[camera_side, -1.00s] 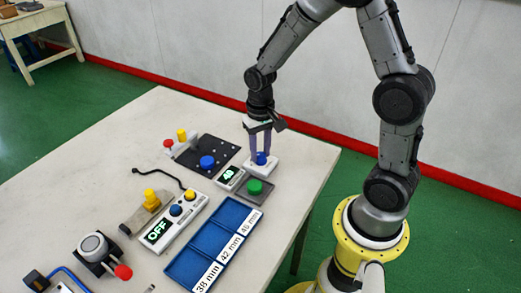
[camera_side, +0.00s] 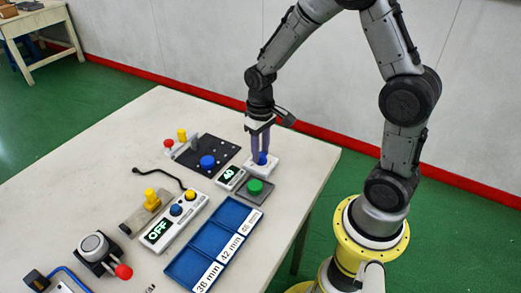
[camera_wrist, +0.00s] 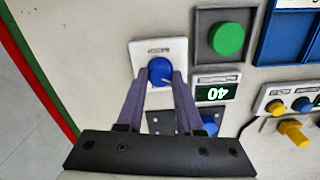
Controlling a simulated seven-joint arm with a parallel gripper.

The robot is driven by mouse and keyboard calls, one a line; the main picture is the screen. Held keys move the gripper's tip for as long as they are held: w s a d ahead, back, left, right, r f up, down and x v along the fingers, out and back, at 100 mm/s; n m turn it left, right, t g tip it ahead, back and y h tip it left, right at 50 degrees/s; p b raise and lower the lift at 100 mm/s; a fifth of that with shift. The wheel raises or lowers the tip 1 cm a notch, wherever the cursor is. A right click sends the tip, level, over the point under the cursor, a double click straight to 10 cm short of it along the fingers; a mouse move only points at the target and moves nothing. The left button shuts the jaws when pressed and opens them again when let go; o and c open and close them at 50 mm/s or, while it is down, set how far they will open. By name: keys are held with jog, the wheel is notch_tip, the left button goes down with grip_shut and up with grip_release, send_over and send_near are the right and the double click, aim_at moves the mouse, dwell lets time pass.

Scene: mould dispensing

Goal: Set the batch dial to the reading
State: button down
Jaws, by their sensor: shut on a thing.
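The batch dial is a blue knob (camera_wrist: 161,71) on a white base plate (camera_wrist: 143,52), which also shows in the side view (camera_side: 274,170). My gripper (camera_wrist: 160,76) points down over the plate, with its purple fingers on both sides of the blue knob and shut on it. A small display (camera_wrist: 215,91) beside the dial reads 40 in green digits; it also shows in the side view (camera_side: 230,177). In the side view the fingers partly hide the knob.
A green button (camera_side: 255,187) on a grey plate sits close to the dial. A blue tray (camera_side: 195,257) has sections labelled 38, 42 and 46 mm. A control box (camera_side: 176,222) shows OFF. A dark plate with a blue knob (camera_side: 207,162) stands to the left.

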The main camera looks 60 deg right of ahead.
jog(key=shift+r, duration=0.1)
jog(key=c, duration=0.5)
grip_release()
jog(key=shift+c, duration=0.2)
notch_tip(320, 180, up, 14)
